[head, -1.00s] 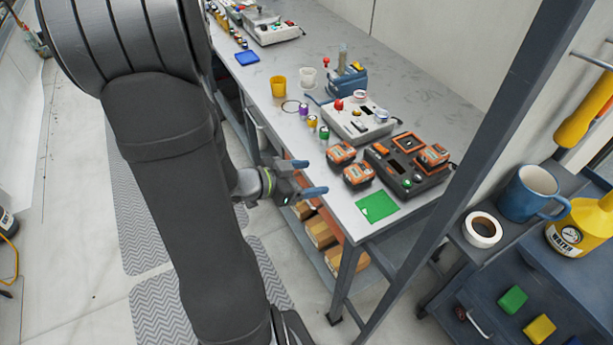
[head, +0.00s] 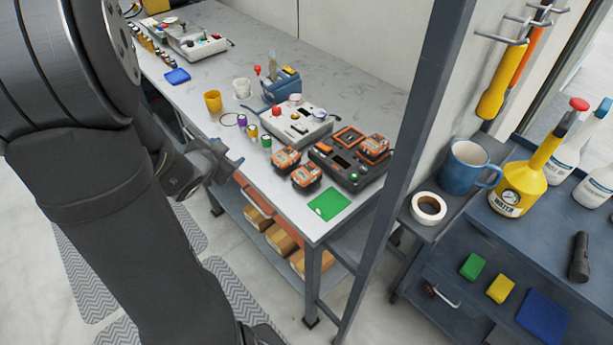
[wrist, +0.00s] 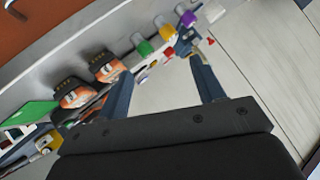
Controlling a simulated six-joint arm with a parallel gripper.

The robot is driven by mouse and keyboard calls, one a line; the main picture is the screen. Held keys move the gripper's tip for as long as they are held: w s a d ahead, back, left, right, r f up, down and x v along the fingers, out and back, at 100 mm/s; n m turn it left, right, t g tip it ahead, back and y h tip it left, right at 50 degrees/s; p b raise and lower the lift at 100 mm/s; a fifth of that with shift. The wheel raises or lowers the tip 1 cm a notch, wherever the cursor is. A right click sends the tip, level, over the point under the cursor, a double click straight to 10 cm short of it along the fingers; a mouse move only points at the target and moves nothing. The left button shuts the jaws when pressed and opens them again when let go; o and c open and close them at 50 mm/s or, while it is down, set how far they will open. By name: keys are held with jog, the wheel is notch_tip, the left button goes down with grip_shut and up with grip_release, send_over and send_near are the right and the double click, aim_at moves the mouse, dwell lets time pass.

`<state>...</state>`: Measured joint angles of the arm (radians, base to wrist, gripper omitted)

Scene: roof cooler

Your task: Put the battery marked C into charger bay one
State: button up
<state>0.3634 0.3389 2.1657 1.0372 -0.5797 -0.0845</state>
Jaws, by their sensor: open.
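Two orange-and-black batteries, a rear one (head: 286,158) and a front one (head: 306,177), stand loose on the bench left of the black charger (head: 350,181). A third battery (head: 373,147) sits at the charger's right side, beside an orange-framed part (head: 349,137). I cannot read any letters or bay numbers. My gripper (head: 226,162) is open and empty, off the bench's front edge and left of the loose batteries. In the wrist view my open fingers (wrist: 164,88) have nothing between them; the two batteries (wrist: 76,96) (wrist: 108,70) show to the left.
A green card (head: 328,204) lies on the bench's near corner. A white control box (head: 300,123) stands behind the batteries, with small coloured-capped items (head: 252,132) beside it. A grey post (head: 405,150) rises right of the charger. A mug (head: 467,167) and bottles stand on the cart.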

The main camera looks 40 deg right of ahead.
jog(key=w+r+n+t+y, duration=0.1)
jog(key=w+r+t+y, duration=0.1)
jog(key=w+y, duration=0.1)
jog(key=m+g+y, duration=0.2)
jog(key=g, duration=0.7)
send_near(306, 172)
jog(key=x, duration=0.4)
jog(key=shift+s+a+f, duration=0.15)
jog(key=shift+a+f, duration=0.05)
jog(key=shift+f, duration=0.2)
jog(key=shift+d+x, duration=0.15)
jog(key=shift+x, duration=1.35)
jog(key=shift+d+x, duration=0.2)
jog(key=shift+x, duration=1.3)
jog(key=shift+w+r, duration=0.15)
jog(key=shift+w, duration=0.05)
jog(key=c, duration=0.9)
jog(key=shift+c, duration=1)
